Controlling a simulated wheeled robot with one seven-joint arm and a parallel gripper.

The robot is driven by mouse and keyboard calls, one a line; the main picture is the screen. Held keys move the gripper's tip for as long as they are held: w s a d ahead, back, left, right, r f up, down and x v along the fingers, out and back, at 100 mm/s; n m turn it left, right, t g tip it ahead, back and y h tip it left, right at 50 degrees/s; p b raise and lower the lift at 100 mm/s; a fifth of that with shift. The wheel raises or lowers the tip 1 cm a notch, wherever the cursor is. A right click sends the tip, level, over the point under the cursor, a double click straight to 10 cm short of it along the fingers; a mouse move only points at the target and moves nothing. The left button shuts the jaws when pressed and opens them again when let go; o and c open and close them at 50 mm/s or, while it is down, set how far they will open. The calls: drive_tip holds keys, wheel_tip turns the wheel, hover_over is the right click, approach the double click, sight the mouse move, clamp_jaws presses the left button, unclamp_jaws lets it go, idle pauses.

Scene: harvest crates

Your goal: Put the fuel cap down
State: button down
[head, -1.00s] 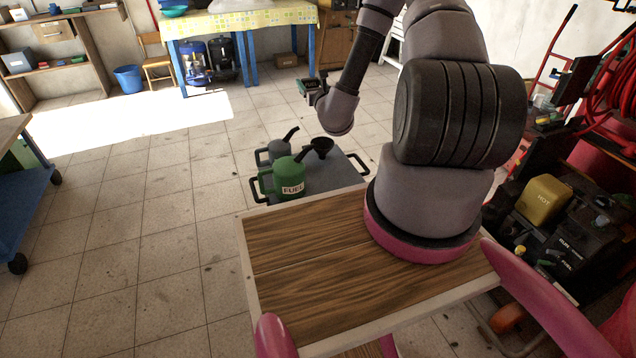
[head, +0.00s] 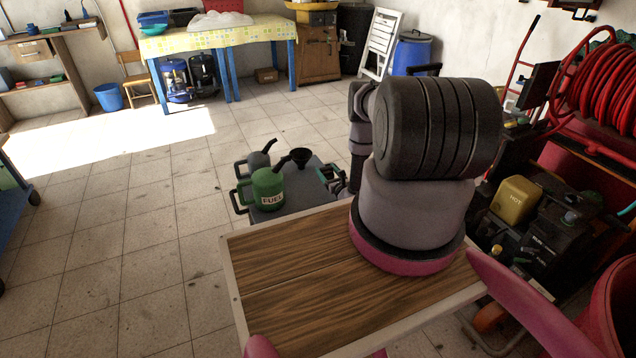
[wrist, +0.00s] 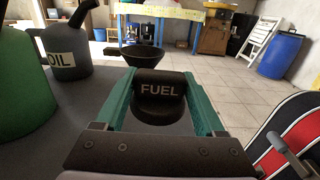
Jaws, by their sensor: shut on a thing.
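The fuel cap (wrist: 160,91) is black with a white FUEL label and a round lower part. It sits between the two teal fingers of my gripper (wrist: 161,100), which is shut on it. The cap is over or on the grey cart top (wrist: 80,125); I cannot tell whether it touches. In the head view, my gripper (head: 328,173) is low at the right side of the cart, partly hidden by my arm, and the cap cannot be made out there.
The green FUEL can (head: 267,188), grey OIL can (wrist: 67,55) and black funnel (wrist: 142,60) stand on the cart, left of and beyond my gripper. A red and black object (wrist: 290,135) is at the right in the wrist view. Open tiled floor lies beyond.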

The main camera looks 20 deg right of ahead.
drive_tip(key=shift+f, duration=2.6)
drive_tip(key=shift+f, duration=0.15)
unclamp_jaws()
